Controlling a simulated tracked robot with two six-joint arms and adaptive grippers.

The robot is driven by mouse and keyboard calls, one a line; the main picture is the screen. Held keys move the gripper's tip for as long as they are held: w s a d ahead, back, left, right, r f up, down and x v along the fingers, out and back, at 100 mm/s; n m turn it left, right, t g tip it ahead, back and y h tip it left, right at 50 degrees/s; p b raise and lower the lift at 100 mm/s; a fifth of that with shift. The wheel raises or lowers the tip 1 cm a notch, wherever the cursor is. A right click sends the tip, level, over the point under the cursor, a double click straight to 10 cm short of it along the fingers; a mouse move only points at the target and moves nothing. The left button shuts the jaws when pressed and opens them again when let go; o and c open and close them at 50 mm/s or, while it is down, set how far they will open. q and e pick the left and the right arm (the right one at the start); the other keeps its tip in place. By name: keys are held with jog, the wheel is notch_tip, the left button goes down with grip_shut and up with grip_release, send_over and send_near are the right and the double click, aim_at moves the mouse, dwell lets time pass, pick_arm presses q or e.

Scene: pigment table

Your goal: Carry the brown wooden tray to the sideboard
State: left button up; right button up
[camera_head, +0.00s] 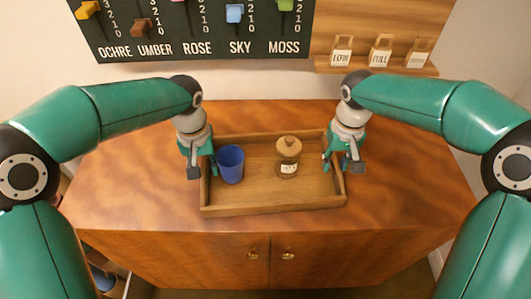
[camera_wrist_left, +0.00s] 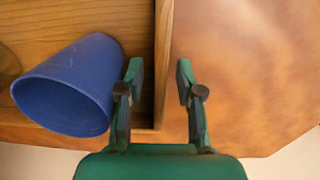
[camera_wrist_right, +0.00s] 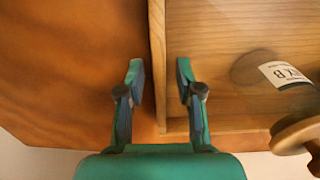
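The brown wooden tray (camera_head: 272,207) rests flat on the top of a wooden sideboard (camera_head: 400,195). A blue cup (camera_head: 230,165) stands in its left part, and a jar (camera_head: 288,160) with a wooden lid and white label stands right of the middle. My left gripper (camera_head: 199,168) is open at the tray's left end; in the left wrist view the tray's side wall (camera_wrist_left: 163,60) lies between its parted fingers. My right gripper (camera_head: 342,164) is open at the right end; in the right wrist view that wall (camera_wrist_right: 157,50) runs between its fingers. Neither gripper visibly clamps the wall.
A dark board (camera_head: 190,30) with colour names and sliders hangs on the wall behind. A wooden shelf (camera_head: 378,68) with several small labelled holders is at the back right. The sideboard top is clear to the left and right of the tray.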

pick_arm(q)
jog(key=shift+r, duration=0.15)
pick_arm(e)
jog(key=shift+r, duration=0.65)
pick_arm(q)
notch_tip(320, 180, up, 12)
jog(key=shift+f, duration=0.25)
pick_arm(e)
notch_tip(320, 180, up, 11)
jog(key=shift+f, duration=0.15)
jog(key=shift+f, duration=0.1)
